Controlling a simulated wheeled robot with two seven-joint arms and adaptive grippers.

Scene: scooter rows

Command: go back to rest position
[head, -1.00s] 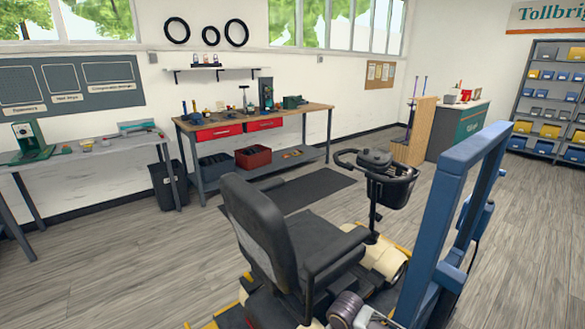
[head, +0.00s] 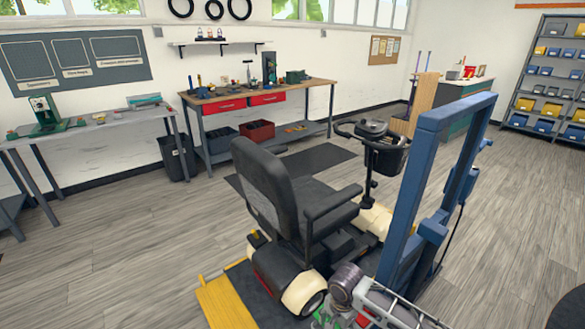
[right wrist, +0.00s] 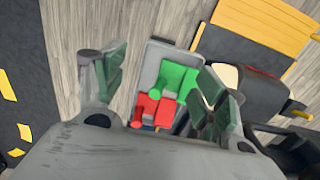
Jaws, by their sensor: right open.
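My right gripper (right wrist: 165,72) is open in the right wrist view, its two grey-green fingers spread apart. Beyond and between the fingers is a grey tray (right wrist: 160,52) holding green pieces (right wrist: 172,78) and red pieces (right wrist: 150,108). I see nothing gripped; the fingers hide part of the tray. My left gripper is in neither current view. A mobility scooter (head: 290,205) with a black seat stands on a dark platform with a yellow ramp edge (head: 222,303). Grey parts at the bottom of the head view are cut off and hard to identify.
A blue lift frame (head: 415,190) stands close at the right of the scooter. A workbench (head: 300,84) with red drawers and a grey side table (head: 95,128) line the back wall, with a black bin (head: 178,158) between them.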

